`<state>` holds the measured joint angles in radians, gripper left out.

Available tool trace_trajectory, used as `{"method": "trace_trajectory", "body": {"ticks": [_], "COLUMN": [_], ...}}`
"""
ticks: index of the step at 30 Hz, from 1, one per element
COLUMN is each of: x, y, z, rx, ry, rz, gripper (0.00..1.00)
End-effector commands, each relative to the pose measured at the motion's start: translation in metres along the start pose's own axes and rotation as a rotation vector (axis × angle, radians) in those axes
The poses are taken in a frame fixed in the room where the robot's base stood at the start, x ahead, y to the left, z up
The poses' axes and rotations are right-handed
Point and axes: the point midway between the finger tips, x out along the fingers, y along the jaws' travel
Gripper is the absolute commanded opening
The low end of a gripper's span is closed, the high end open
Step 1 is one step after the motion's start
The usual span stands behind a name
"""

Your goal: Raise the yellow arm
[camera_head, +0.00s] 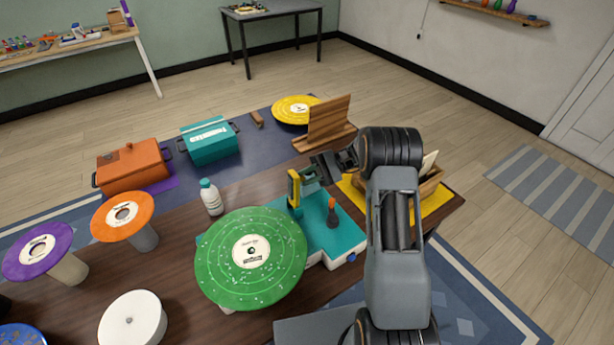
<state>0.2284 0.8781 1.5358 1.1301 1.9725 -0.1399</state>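A teal record player (318,232) sits on the dark wooden table and carries a large green speckled record (222,262) with a cream label. The yellow arm (294,190) is a short yellow piece with a dark inner part, at the record's upper right edge, above the teal deck. My gripper (314,173) is just to its right, reaching in from the right. The fingertips are small and partly merged with the teal and yellow parts, so I cannot tell whether they touch the yellow arm or grip it. An orange-tipped dark lever (332,210) stands upright on the deck below my gripper.
A white bottle (211,197) stands left of the yellow arm. A wooden stand (325,122) and a yellow record (296,109) lie behind. An orange box (133,168), a teal box (209,141) and several discs on pedestals fill the left.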

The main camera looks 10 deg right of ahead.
Motion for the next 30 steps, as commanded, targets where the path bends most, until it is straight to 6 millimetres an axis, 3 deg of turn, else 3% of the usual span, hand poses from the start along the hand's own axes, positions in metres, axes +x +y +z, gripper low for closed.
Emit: {"method": "trace_trajectory", "body": {"ticks": [8, 20, 23, 30], "x": [0.000, 0.001, 0.001, 0.012], "y": [0.000, -0.009, -0.022, -0.032], "z": [0.000, 0.009, 0.021, 0.083], "rx": [0.000, -0.002, -0.005, -0.003], "ry": [0.000, 0.001, 0.002, 0.002], "rz": [0.001, 0.002, 0.002, 0.000], "gripper": [0.46, 0.46, 0.46, 0.46]}}
